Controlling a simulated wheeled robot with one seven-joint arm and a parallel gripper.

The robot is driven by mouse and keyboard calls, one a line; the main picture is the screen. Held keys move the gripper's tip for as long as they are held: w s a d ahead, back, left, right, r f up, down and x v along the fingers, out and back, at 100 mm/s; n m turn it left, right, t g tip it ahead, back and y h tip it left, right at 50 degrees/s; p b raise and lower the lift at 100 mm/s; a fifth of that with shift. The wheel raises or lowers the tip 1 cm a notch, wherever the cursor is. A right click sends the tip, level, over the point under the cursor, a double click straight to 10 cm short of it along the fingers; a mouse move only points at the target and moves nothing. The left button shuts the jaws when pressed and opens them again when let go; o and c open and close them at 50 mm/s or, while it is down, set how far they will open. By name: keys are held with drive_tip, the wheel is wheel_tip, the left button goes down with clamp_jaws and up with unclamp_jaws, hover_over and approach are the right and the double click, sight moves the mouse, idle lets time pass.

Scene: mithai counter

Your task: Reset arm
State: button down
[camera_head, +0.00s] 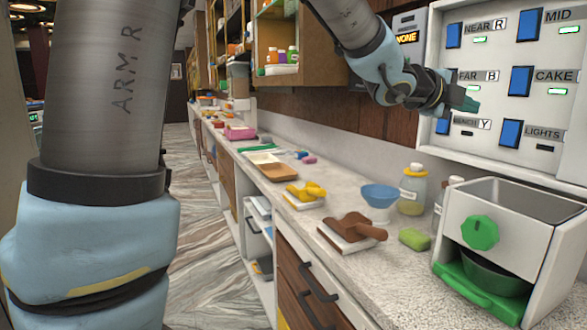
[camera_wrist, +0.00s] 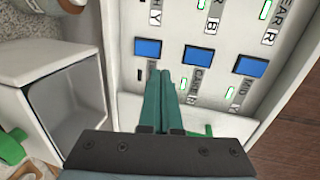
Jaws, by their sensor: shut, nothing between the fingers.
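My gripper (camera_head: 470,101) is at the upper right in the head view, in front of the white switch panel (camera_head: 490,68). In the wrist view its green fingers (camera_wrist: 163,98) lie together with nothing between them and point at the panel (camera_wrist: 205,15). The panel carries several blue rocker switches with labels such as NEAR, MID, FAR, CAKE and LIGHTS, and small green lights show beside most of them. The fingers cover part of the panel face in both views. I cannot tell whether the fingertips touch the panel.
Below the panel stands a white box appliance (camera_head: 510,235) with a green knob and green drawer. The floor aisle on the left is clear.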

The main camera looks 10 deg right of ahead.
drive_tip(key=w+a+f+n+t+y, duration=0.45)
drive_tip(key=w+a+f+n, duration=0.55)
drive_tip(key=a, duration=0.4)
drive_tip(key=w+a+f+n+y, duration=0.2)
drive_tip(key=a+f+n+y, duration=0.15)
drive_tip(key=a, duration=0.45)
drive_tip(key=w+a+f+n+y, duration=0.1)
drive_tip(key=a+f+n+y, duration=0.3)
drive_tip(key=a, duration=0.4)
drive_tip(key=s+a+f+n+g+y, duration=0.1)
drive_tip(key=s+a+f+n+g, duration=0.1)
drive_tip(key=s+a+f+n, duration=0.2)
drive_tip(key=s+a+f+n+g+y, duration=0.1)
drive_tip(key=s+a+f+n, duration=0.3)
drive_tip(key=a, duration=0.5)
drive_tip(key=s+a+f+n+g, duration=0.4)
drive_tip(key=s+a+n, duration=0.2)
drive_tip(key=a, duration=0.1)
drive_tip(key=shift+a+f+y, duration=0.2)
drive_tip(key=shift+f+y, duration=0.15)
drive_tip(key=shift+y, duration=0.05)
